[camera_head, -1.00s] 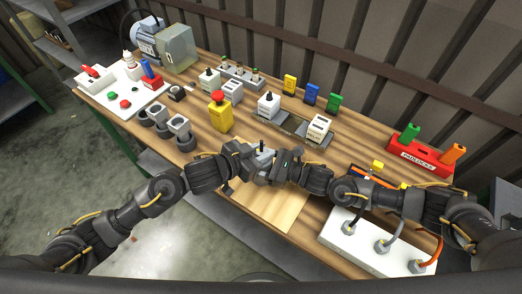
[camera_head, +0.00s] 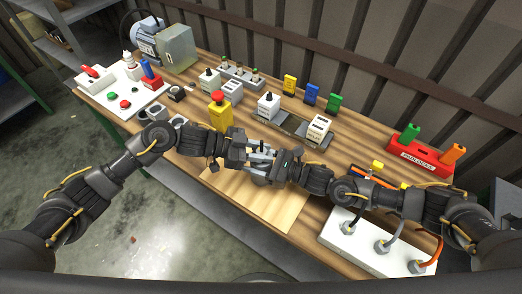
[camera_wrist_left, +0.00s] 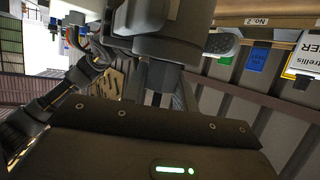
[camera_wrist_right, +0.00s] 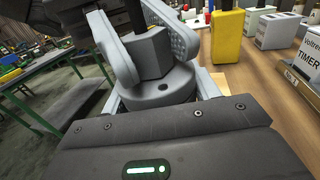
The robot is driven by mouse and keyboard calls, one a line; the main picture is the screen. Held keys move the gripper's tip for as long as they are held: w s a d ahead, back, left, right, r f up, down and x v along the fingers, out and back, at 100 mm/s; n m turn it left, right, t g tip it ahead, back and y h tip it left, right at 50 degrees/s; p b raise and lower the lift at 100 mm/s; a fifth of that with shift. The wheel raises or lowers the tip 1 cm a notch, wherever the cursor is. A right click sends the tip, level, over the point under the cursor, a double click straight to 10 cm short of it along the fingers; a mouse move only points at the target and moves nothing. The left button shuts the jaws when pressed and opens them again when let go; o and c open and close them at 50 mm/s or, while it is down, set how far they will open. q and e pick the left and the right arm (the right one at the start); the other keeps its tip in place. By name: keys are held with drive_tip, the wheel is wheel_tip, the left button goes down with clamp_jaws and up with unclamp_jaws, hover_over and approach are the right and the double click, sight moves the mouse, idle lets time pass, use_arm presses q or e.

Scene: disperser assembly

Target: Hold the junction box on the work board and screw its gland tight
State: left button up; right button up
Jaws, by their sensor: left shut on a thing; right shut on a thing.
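In the head view my right gripper (camera_head: 264,165) comes in from the right over the pale work board (camera_head: 265,205). In the left wrist view a grey body (camera_wrist_left: 165,45) fills the space ahead of the palm. I cannot tell whether the box touches the board.
A yellow block with a red button (camera_head: 220,112) stands just behind my left gripper. White modules (camera_head: 268,106) and a timer block (camera_head: 318,128) stand behind. A white box with cables (camera_head: 350,240) is at front right, and a red padlock rack (camera_head: 425,158) at far right.

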use_arm(q)
drive_tip(key=shift+m+g, duration=0.6)
drive_tip(key=shift+g, duration=0.1)
use_arm(e)
drive_tip(key=shift+s, duration=0.1)
use_arm(q)
drive_tip(key=shift+g, duration=0.3)
drive_tip(key=o, duration=1)
drive_tip(key=v, duration=1.2)
drive_tip(key=shift+s, duration=0.1)
drive_tip(key=shift+f, duration=0.1)
use_arm(e)
drive_tip(key=o, duration=1.4)
